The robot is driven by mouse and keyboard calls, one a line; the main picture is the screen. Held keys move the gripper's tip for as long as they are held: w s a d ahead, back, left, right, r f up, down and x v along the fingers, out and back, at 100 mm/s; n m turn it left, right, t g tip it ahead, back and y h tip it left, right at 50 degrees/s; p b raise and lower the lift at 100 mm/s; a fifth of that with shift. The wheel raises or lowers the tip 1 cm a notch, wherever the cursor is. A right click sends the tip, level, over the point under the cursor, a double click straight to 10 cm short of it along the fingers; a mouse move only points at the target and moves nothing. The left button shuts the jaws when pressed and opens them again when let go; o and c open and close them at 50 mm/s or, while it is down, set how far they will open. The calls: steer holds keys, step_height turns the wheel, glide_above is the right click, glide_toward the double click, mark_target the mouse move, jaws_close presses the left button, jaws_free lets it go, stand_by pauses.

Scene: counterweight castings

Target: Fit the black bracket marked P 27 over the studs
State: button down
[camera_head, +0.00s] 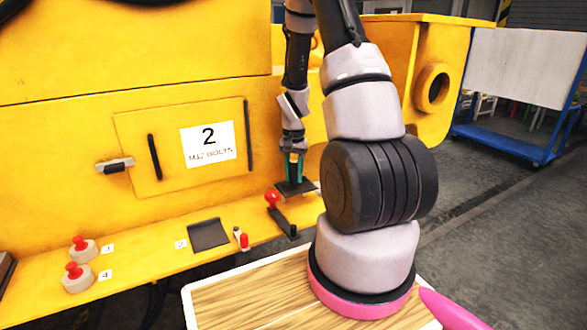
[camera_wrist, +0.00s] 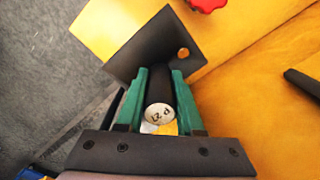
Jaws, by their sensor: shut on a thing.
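The black bracket (camera_wrist: 145,50) is a dark flat plate with a round hole near one corner and a bar-like grip. A white round label on the grip's end reads P 27, upside down in the wrist view. My gripper (camera_wrist: 160,78) has its green fingers shut on this grip. In the head view, my gripper (camera_head: 293,168) holds the bracket (camera_head: 293,188) above the yellow ledge (camera_head: 160,262), beside a red knob (camera_head: 271,197). I cannot make out the studs in either view; the plate may hide them.
A dark clamp-like piece (camera_head: 283,222) lies just below the bracket. A dark pad (camera_head: 208,235), a small red-and-white piece (camera_head: 241,239) and two red-knobbed bases (camera_head: 79,278) are on the ledge. A yellow panel (camera_head: 185,148) labelled 2 stands behind. A wood-topped surface (camera_head: 240,300) is in front.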

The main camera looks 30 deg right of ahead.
mark_target(294, 185)
steer(key=shift+f, duration=0.3)
steer(key=shift+s+f, duration=0.1)
steer(key=shift+f, duration=2.15)
stand_by(1.5)
steer(key=shift+c, duration=2.3)
jaws_free()
step_height(294, 185, up, 19)
steer(key=shift+f, duration=0.15)
steer(key=shift+a, duration=0.1)
